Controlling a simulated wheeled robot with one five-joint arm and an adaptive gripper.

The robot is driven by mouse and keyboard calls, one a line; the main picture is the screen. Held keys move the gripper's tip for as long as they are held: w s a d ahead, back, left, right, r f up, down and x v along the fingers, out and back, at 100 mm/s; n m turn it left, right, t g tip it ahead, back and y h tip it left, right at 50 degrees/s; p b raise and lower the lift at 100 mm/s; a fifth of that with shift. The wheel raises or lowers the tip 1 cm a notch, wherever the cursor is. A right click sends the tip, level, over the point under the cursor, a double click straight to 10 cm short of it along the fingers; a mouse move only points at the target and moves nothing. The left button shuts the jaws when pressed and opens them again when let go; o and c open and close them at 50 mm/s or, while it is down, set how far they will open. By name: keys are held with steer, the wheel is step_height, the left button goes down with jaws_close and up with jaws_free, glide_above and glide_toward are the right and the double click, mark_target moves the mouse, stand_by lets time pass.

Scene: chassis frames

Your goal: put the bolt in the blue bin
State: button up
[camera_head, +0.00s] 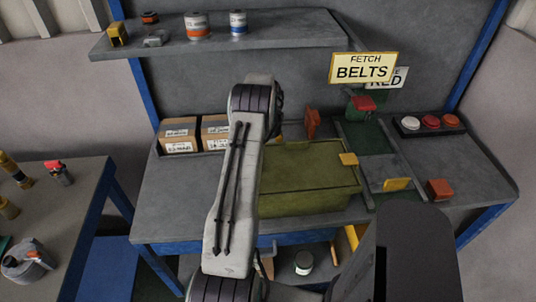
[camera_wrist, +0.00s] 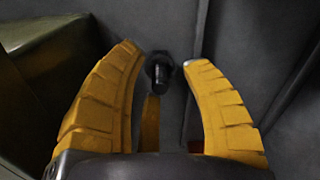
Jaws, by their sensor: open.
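A dark bolt (camera_wrist: 160,70) with a broad head shows in the wrist view, between and just beyond the tips of my gripper's yellow fingers. My gripper (camera_wrist: 167,57) is open, with one finger on each side of the bolt; I cannot tell whether either touches it. In the head view my arm hides the gripper, and I cannot make out the bolt there. I see no bin that I can tell is blue in either view.
A green case (camera_head: 305,180) lies on the grey workbench (camera_head: 175,215), beside my arm. Cardboard boxes (camera_head: 180,136) stand at the back left. A row of buttons (camera_head: 430,122) is at the right. A shelf (camera_head: 290,38) hangs above. Another table (camera_head: 65,215) stands left.

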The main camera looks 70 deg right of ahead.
steer(key=shift+c, duration=0.2)
jaws_close()
stand_by(0.5)
steer(key=shift+r, duration=0.1)
